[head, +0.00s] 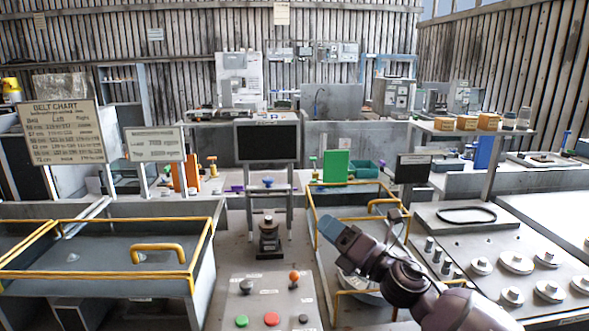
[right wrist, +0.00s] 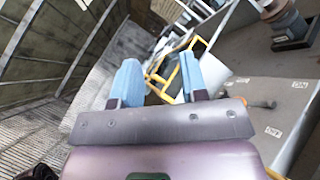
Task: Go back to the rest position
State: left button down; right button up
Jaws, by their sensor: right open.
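My right arm comes in from the lower right of the head view. Its gripper (head: 336,230) has blue fingertips and hangs in the air over the yellow-railed bin right of the control panel. In the right wrist view the two blue fingers (right wrist: 160,82) stand apart with nothing between them, so the gripper is open and empty. My left gripper is in neither view.
A control panel (head: 262,300) with green and red buttons and an orange-knobbed lever is at the front centre. A yellow-railed bin (head: 354,190) lies beneath my gripper. A table (head: 450,232) with a black belt and several metal pulleys is on the right. Another railed bin (head: 110,245) is left.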

jog(key=s+d+f+m+h, duration=0.7)
jog(key=d+f+m+h, duration=0.15)
jog(key=m, duration=0.45)
jog(key=s+d+f+m+h, duration=0.7)
jog(key=d+f+m+h, duration=0.15)
jog(key=m, duration=0.55)
jog(key=s+d+f+m+g, duration=0.1)
jog(key=s+f+m+g, duration=0.2)
jog(key=s, duration=0.5)
jog(key=s+d+f+m+g, duration=0.1)
jog(key=s+f+m+g, duration=0.25)
jog(key=s, duration=0.45)
jog(key=s+d+f+m+g, duration=0.2)
jog(key=s+f+g, duration=0.15)
jog(key=s, duration=0.45)
pick_arm(q)
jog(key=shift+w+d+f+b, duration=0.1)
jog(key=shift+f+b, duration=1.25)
jog(key=shift+b, duration=0.15)
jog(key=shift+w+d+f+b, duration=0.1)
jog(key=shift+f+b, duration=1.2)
jog(key=shift+b, duration=0.2)
pick_arm(e)
jog(key=w+f+t, duration=0.3)
jog(key=f, duration=0.4)
jog(key=w+a+f+t+y, duration=0.1)
jog(key=w+f+t, duration=0.3)
jog(key=f, duration=0.4)
jog(key=shift+f, duration=0.25)
jog(key=shift+n, duration=0.25)
